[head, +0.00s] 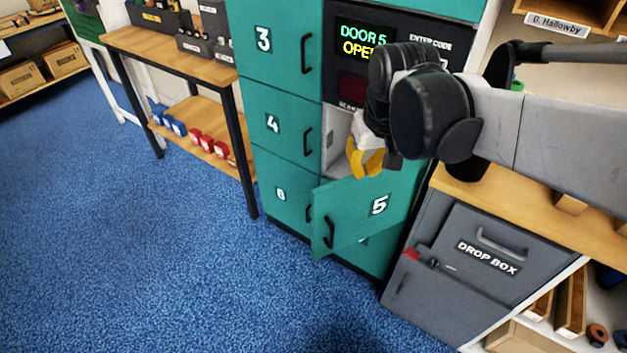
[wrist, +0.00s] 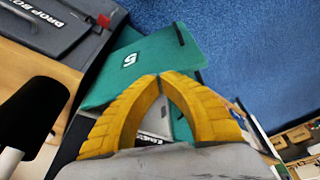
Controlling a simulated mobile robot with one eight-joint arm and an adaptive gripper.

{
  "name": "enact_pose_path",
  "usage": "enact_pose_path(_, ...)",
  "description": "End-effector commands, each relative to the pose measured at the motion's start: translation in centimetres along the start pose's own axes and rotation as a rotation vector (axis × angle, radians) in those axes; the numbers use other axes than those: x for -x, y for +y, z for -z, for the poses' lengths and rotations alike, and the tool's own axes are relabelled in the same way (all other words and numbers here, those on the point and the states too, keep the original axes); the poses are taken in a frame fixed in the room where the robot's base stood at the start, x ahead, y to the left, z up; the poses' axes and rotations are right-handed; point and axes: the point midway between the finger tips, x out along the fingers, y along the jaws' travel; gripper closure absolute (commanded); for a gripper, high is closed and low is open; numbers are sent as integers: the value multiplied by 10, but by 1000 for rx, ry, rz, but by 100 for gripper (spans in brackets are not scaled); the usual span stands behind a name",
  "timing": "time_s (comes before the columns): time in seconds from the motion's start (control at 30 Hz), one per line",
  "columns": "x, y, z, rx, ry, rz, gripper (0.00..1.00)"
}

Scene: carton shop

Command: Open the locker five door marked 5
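The teal locker door marked 5 (head: 350,218) stands part open, swung out from the locker, with its black handle (head: 328,231) on its left part. Behind its top edge, part of the pale locker inside (head: 335,140) shows. My gripper (head: 364,172), with yellow fingers, is at the opening, just above and behind the door's top edge. In the wrist view, the fingertips (wrist: 161,77) meet with nothing seen between them, and door 5 (wrist: 155,54) lies beyond them. I cannot tell whether the fingers touch the door.
A screen (head: 360,42) above reads "DOOR 5" and "OPEN", partly hidden by my arm. Locker doors 3 (head: 280,55), 4 (head: 275,145) and 6 (head: 280,205) are closed. A grey drop box (head: 460,260) stands close at right. Blue carpet (head: 170,270) in front is clear.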

Motion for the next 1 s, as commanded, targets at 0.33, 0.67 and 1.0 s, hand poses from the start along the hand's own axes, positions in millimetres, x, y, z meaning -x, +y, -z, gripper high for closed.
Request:
enact_pose_path(0.33, -74, -54, 86, 133, -283, 21, 100)
enact_pose_path(0.67, -164, -102, 100, 228, -491, 22, 100)
enact_pose_path(1.0, -200, -107, 87, 241, -522, 21, 100)
